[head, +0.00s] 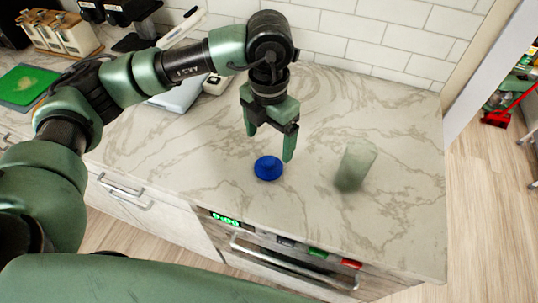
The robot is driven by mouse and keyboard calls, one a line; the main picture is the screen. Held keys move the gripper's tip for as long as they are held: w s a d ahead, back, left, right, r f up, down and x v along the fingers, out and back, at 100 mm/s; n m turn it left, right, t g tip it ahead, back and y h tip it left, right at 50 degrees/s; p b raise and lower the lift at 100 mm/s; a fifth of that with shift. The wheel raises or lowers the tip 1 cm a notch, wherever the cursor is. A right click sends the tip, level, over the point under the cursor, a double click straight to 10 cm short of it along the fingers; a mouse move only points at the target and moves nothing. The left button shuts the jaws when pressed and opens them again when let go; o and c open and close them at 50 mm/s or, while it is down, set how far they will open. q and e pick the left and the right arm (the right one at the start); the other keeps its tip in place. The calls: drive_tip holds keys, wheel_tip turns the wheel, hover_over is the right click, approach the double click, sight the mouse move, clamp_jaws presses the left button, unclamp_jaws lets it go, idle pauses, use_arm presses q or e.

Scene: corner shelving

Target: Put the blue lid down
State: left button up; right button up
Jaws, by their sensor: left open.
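The blue lid (268,168) is a small round lid with a raised knob. It rests on the marble-patterned counter (205,165), close to the front edge. My left gripper (268,145) points down over the counter, just above and behind the lid. Its two fingers are spread apart with nothing between them. The lid appears apart from the fingers. My right gripper does not show.
A translucent greenish glass or jar (355,166) stands on the counter to the right of the lid. A green board (24,88) and wooden-framed canisters (62,33) are at the far left. An oven front with a handle (290,262) lies below the counter edge.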

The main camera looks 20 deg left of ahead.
sight(269, 159)
use_arm(q)
drive_tip(key=shift+r+b, duration=0.3)
drive_tip(key=shift+r, duration=1.7)
